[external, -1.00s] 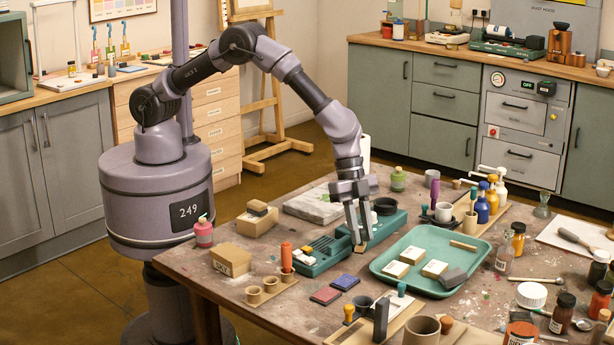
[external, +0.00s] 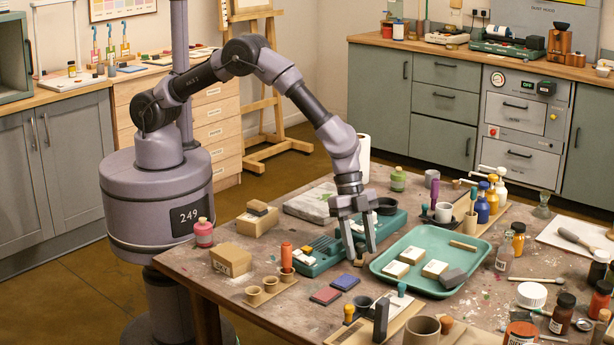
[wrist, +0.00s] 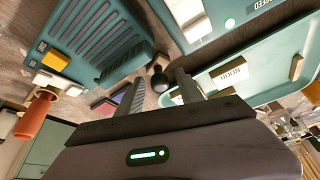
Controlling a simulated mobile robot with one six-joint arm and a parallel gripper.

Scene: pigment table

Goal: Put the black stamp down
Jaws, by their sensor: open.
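My gripper (external: 358,240) is open, its two fingers spread and pointing down over the table between the teal case (external: 318,257) and the green tray (external: 397,280). A small object with a dark round knob, which looks like the black stamp (external: 361,252), stands on the table between the fingertips. In the wrist view the black stamp (wrist: 160,80) shows its dark knob between the two spread fingers, with gaps on both sides. Its lower part is hard to make out.
The tray holds several pale blocks and a grey block (external: 452,278). A red ink pad (external: 325,295) and a blue ink pad (external: 345,282) lie in front. An orange-handled tool (external: 286,256) stands at left. Bottles and jars crowd the right side.

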